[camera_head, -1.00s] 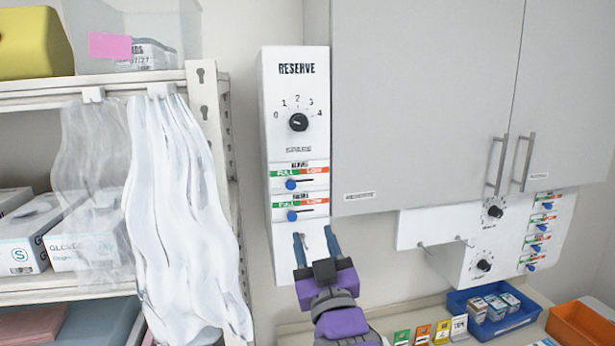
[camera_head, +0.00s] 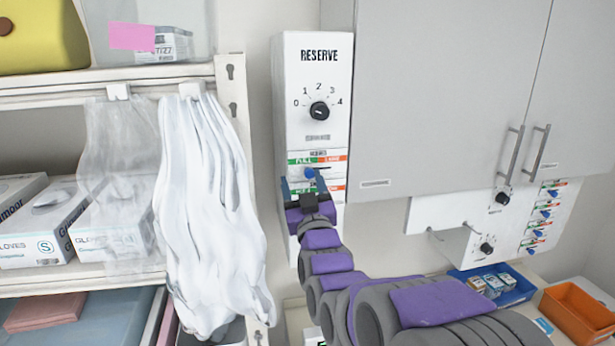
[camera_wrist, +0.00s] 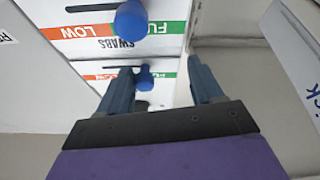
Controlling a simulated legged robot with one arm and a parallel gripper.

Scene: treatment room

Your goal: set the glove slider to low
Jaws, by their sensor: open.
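The white RESERVE panel (camera_head: 312,80) hangs on the wall, with a dial above two sliders. The upper slider's blue knob (camera_head: 309,172) sits left of middle, on the green FULL side; its label is too blurred to read. The wrist view looks upside down and shows this knob (camera_wrist: 145,78) between my fingers, nearer the left one. The lower knob (camera_wrist: 130,20) belongs to the slider labelled SWABS, also on its FULL side; my gripper hides it in the head view. My gripper (camera_head: 306,184) is open at the panel. I cannot tell whether a finger touches the upper knob.
A grey cabinet (camera_head: 430,90) stands out right of the panel. Another panel (camera_head: 520,222) with dials and sliders is at right, above blue (camera_head: 513,293) and orange (camera_head: 578,310) bins.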

